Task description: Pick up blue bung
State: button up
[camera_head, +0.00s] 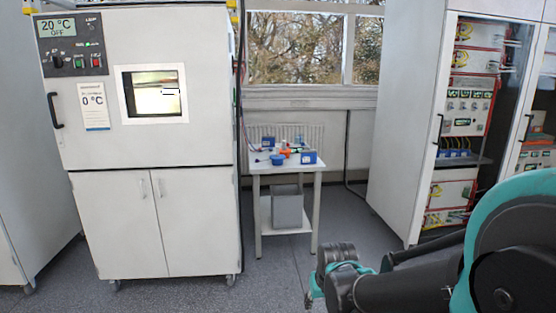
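A small table (256,184) stands against the wall between two tall cabinets. A round blue item (277,160) lies near its front left edge and looks like the blue bung, but it is too small to be sure. A blue box-like item (308,157) sits to its right. The end of my arm, with my gripper (320,290), is low in the foreground, well in front of the table and apart from everything on it. Its fingers are not clear enough to show whether they are open or shut.
An orange item (286,152) and several small things crowd the tabletop. A grey bin (288,210) stands on the lower shelf. A white temperature chamber (150,200) is at left, an open equipment cabinet (405,140) at right. The floor before the table is clear.

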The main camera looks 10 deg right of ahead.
aim_at(277, 159)
jog(key=i+z, duration=0.15)
jog(key=i, duration=0.35)
jog(key=i+z, duration=0.2)
jog(key=i, duration=0.25)
jog(key=i+j+z, duration=0.15)
jog(key=i, duration=0.3)
jog(key=i+j+z, duration=0.2)
jog(key=i, duration=0.3)
